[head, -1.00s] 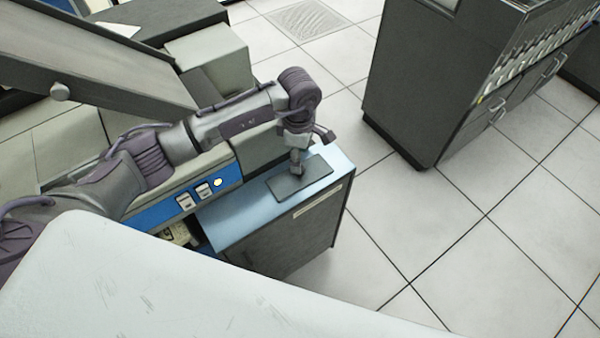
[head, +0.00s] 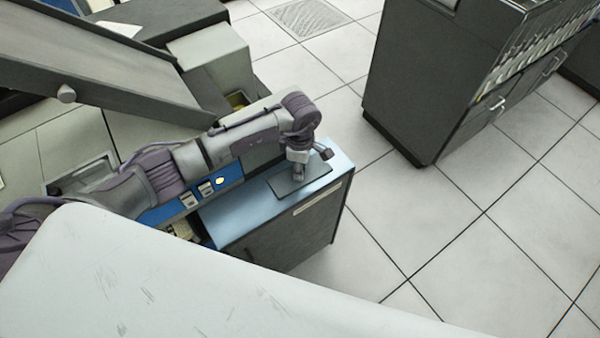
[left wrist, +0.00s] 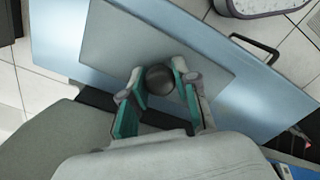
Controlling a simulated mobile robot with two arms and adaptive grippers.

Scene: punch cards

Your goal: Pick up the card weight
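The card weight (head: 316,174) is a flat dark grey plate lying on the blue top of a low cabinet. In the left wrist view the plate (left wrist: 120,45) carries a dark round knob (left wrist: 160,79). My left gripper (head: 299,174) is down over the plate. In the left wrist view its two teal-padded fingers (left wrist: 160,72) stand on either side of the knob, very close to it. I cannot tell whether they press on it. The plate appears to rest on the cabinet top. My right gripper is not in view.
The blue cabinet top (head: 245,215) has bare room on the near left of the plate. A blue panel with switches (head: 205,190) adjoins it. A dark cabinet (head: 420,90) stands across the tiled floor at right. A sloped grey machine part (head: 110,70) is at upper left.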

